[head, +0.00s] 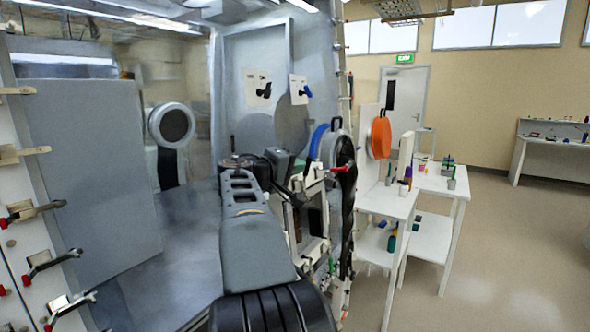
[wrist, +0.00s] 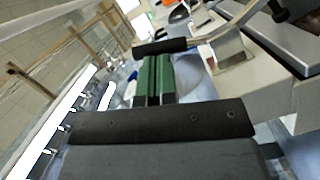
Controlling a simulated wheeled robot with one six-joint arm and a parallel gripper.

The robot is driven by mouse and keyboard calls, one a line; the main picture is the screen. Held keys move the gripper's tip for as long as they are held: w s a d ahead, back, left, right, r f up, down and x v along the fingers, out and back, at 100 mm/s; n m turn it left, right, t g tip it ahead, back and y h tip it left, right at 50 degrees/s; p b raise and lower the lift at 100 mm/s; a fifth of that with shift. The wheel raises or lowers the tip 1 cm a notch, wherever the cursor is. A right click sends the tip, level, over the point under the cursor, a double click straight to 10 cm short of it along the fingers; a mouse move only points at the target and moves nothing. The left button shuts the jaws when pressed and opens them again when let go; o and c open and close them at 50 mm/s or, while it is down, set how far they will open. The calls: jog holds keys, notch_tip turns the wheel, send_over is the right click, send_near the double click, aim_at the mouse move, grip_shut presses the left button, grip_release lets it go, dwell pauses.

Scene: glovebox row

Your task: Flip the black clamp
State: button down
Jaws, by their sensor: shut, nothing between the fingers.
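The black clamp's dark grip (wrist: 160,46) crosses the top middle of the wrist view, with its bare metal arm (wrist: 232,40) running up to the right. My gripper (wrist: 153,62) shows green fingers pressed together with nothing between them. The fingertips end at the near side of the black grip. I cannot tell whether they touch it. In the head view my arm reaches forward to the glovebox's side frame, and its wrist parts hide the fingertips and most of the clamp area there.
A red-tipped clamp (head: 345,168) is right of my wrist in the head view. More red-tipped clamps (head: 38,210) line the left edge. A grey panel (head: 90,170) stands left of my arm. White tables (head: 385,200) stand to the right, with open floor beyond.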

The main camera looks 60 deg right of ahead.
jog(key=shift+s+m+b, duration=0.35)
jog(key=shift+m+b, duration=0.35)
jog(key=shift+b, duration=0.4)
jog(key=shift+s+f+m+t+y+b, duration=0.3)
jog(key=shift+s+m+b, duration=0.35)
jog(key=shift+m+b, duration=0.9)
jog(key=shift+s+f+m+t+y+b, duration=0.1)
jog(key=shift+s+f+m+t+b, duration=0.45)
jog(key=shift+m+b, duration=1)
jog(key=shift+s+f+m+t+y+b, duration=0.25)
jog(key=shift+s+m+b, duration=0.5)
jog(key=shift+b, duration=1.5)
jog(key=shift+s+m+b, duration=0.1)
jog(key=shift+m+b, duration=0.3)
jog(key=shift+m, duration=0.05)
jog(key=shift+r, duration=0.1)
